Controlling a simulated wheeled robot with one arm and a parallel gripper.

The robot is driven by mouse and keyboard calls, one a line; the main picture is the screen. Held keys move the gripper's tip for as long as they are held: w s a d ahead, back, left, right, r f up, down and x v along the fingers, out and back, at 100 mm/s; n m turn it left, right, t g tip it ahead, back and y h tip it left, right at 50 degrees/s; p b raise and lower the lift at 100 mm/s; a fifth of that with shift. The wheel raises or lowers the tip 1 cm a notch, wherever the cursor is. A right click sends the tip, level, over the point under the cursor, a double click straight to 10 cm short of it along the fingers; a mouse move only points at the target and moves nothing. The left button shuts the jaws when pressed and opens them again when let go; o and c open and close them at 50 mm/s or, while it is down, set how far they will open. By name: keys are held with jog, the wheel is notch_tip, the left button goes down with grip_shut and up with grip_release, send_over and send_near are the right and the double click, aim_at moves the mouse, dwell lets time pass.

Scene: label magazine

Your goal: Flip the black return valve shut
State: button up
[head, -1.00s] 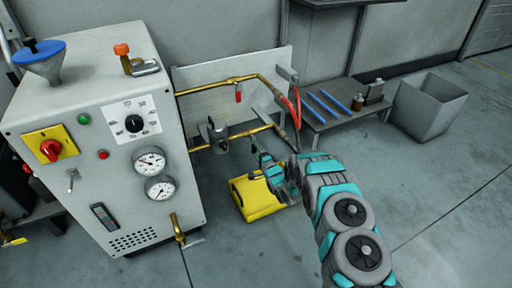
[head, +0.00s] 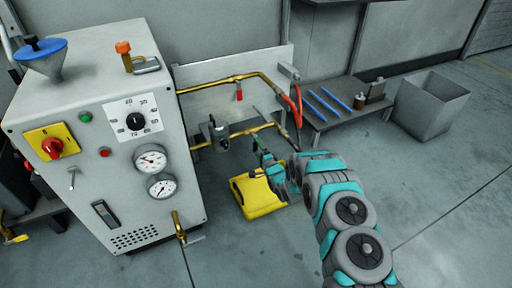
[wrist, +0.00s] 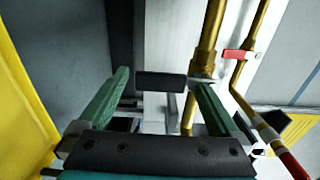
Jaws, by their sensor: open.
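The black return valve handle (wrist: 160,80) shows in the wrist view as a flat black bar beside a brass pipe (wrist: 206,45), joined to it at its right end. My gripper (wrist: 163,84) is open, with one green finger on each side of the bar. The bar lies across the gap between the fingertips; I cannot tell whether either finger touches it. In the head view my gripper (head: 262,158) is at the lower brass pipe (head: 255,129), in front of the wall panel. The black handle cannot be made out clearly there.
A red-handled valve (head: 239,95) sits on the upper pipe, and a red hose (head: 297,105) hangs to the right. The grey machine (head: 60,95) stands left. A yellow case (head: 255,198) lies on the floor below my gripper. A low bench (head: 345,110) and grey bin (head: 430,105) stand right.

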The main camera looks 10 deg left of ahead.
jog(key=shift+s, duration=0.15)
jog(key=v, duration=0.7)
jog(key=shift+s+d, duration=0.2)
jog(key=shift+d, duration=0.1)
